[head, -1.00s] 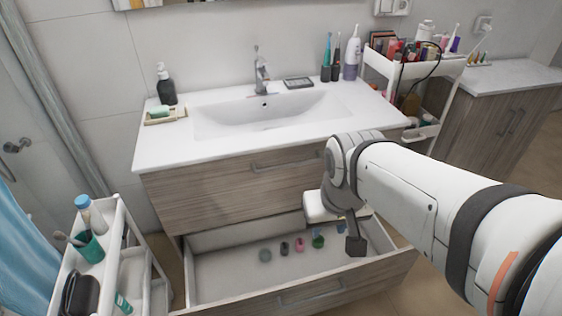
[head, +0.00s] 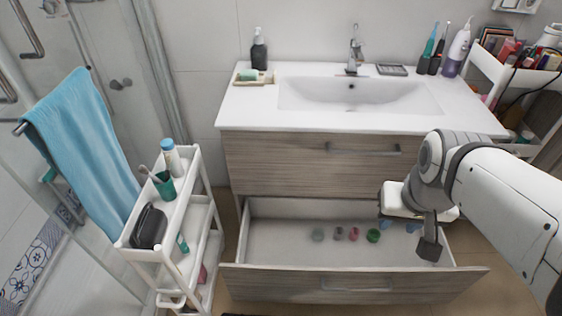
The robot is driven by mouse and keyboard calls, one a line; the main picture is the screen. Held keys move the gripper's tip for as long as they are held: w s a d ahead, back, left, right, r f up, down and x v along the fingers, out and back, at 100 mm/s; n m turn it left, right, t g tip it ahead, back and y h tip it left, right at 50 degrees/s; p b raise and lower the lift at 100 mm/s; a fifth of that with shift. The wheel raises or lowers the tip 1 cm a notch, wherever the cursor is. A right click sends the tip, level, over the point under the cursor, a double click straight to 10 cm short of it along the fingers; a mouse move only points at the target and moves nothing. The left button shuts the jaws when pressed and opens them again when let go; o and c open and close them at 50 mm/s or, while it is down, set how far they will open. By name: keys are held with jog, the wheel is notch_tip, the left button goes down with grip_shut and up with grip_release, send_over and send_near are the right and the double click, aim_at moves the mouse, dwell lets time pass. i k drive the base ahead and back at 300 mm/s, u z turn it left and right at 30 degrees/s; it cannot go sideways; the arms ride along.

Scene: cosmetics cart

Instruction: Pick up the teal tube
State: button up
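A small teal tube (head: 182,243) is on the middle shelf of the white cart (head: 204,222) at the left, near the shelf's front edge. It is small in the head view, and I cannot tell exactly how it rests. My gripper (head: 428,238) is far to its right, pointing down over the right part of the open drawer. One dark finger shows clearly; the gap between the fingers is hidden. I see nothing held in it.
The cart's top holds a teal cup (head: 164,185), a white bottle with a blue cap (head: 172,158) and a black case (head: 149,226). The open drawer (head: 350,285) juts out between cart and gripper, with several small items inside. A blue towel (head: 85,150) hangs left.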

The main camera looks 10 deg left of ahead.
aim_at(181, 245)
jog(key=u, duration=1.4)
jog(key=k, duration=0.6)
jog(key=u, duration=0.75)
jog(key=i, duration=0.5)
